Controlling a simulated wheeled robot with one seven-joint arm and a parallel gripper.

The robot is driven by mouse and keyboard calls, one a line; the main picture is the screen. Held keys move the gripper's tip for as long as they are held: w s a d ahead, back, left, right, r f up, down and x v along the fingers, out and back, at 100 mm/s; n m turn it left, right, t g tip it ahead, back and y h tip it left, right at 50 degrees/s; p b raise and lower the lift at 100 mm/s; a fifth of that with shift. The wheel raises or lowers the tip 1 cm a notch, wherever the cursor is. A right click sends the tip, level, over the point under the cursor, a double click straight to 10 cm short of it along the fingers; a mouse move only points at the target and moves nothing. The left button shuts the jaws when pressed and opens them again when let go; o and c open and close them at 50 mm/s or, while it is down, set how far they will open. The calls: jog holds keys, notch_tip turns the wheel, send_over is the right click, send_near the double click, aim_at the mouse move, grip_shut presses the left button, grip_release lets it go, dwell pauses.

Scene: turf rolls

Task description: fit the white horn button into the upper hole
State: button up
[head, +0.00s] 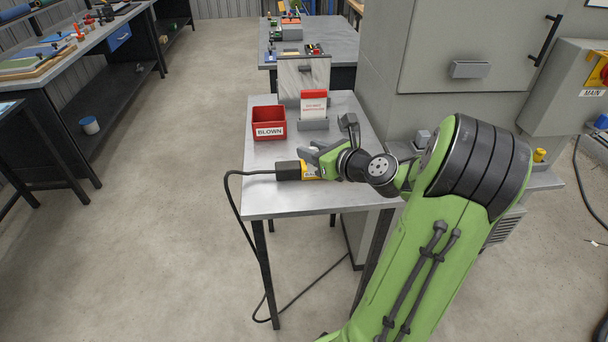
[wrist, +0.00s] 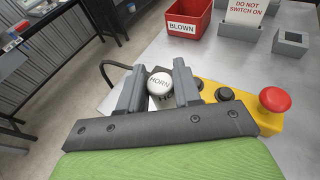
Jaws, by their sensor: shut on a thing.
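In the head view my gripper (head: 318,158) is low over the yellow and black control box (head: 288,170); the button cannot be made out there. In the wrist view the yellow box (wrist: 245,110) runs to the right under the fingers, with black buttons (wrist: 225,94) and a red mushroom button (wrist: 277,100). The upper hole is not visible, and whether the button touches the box cannot be told.
The box lies on a metal table (head: 265,205), its black cable (head: 232,200) hanging off the left edge. Behind stand a red BLOWN bin (head: 269,132) and a sign holder (head: 313,124). A grey cabinet (head: 450,90) rises at the right. The front of the table is clear.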

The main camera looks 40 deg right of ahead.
notch_tip(320, 180, down, 9)
jog(key=b, duration=0.4)
jog(key=shift+s+d+r, duration=0.1)
jog(key=shift+d+r, duration=0.05)
jog(key=shift+r, duration=0.1)
jog(key=o, duration=1)
jog(key=shift+o, duration=0.2)
